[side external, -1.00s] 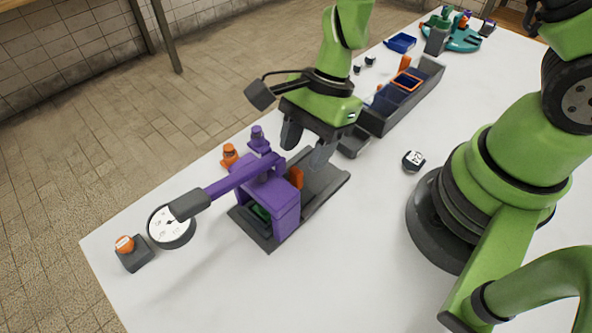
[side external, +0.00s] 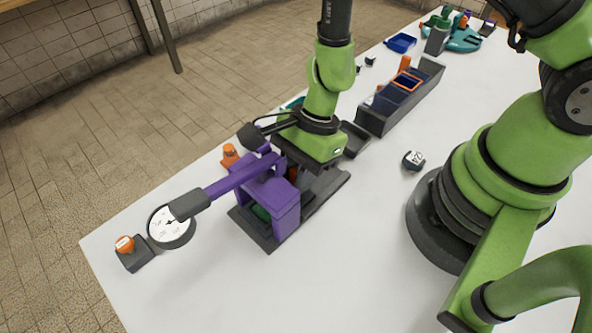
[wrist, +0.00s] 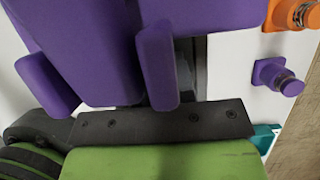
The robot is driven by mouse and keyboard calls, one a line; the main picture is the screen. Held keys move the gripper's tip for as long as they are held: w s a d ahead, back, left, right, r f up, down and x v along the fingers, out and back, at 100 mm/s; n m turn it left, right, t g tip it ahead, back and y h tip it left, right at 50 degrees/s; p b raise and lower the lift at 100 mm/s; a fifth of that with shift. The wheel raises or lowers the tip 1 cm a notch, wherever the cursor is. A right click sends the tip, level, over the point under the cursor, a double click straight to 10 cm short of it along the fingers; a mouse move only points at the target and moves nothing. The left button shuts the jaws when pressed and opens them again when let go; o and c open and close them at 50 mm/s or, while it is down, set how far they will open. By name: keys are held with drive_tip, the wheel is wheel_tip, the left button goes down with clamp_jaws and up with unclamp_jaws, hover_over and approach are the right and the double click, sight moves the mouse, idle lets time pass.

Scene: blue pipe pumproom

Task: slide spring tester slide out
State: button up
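The purple spring tester (side external: 272,200) stands on a dark base plate near the left end of the table. A dark track (side external: 325,188) extends right from the purple frame. A small orange-red part (side external: 293,173) shows between the frame and my gripper. My gripper (side external: 308,172) is low over the track, close beside the frame. Its fingertips are mostly hidden, so grip and contact cannot be told. The tester's purple body (wrist: 85,45) fills much of the wrist view.
An orange piece (side external: 229,154) stands behind the tester, and a purple piece (wrist: 273,76) shows in the wrist view. A dark divided tray (side external: 400,95) lies to the right. The front table (side external: 345,270) is clear.

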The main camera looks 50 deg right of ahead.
drive_tip(key=d, duration=1)
clamp_jaws()
drive_tip(key=o, duration=0.9)
unclamp_jaws()
drive_tip(key=shift+c, duration=0.2)
drive_tip(key=shift+r, duration=0.1)
drive_tip(key=v, duration=1)
drive_tip(key=s+a+r+n+t+h, duration=0.1)
drive_tip(key=s+r+n+t, duration=0.2)
drive_tip(key=r+n, duration=0.4)
drive_tip(key=s+a+r+n+t+h, duration=0.1)
drive_tip(key=s+r+n+t, duration=0.3)
drive_tip(key=r, duration=0.8)
drive_tip(key=s+n, duration=0.2)
drive_tip(key=n, duration=0.1)
drive_tip(key=shift+a+r, duration=0.15)
drive_tip(key=shift+a, duration=0.25)
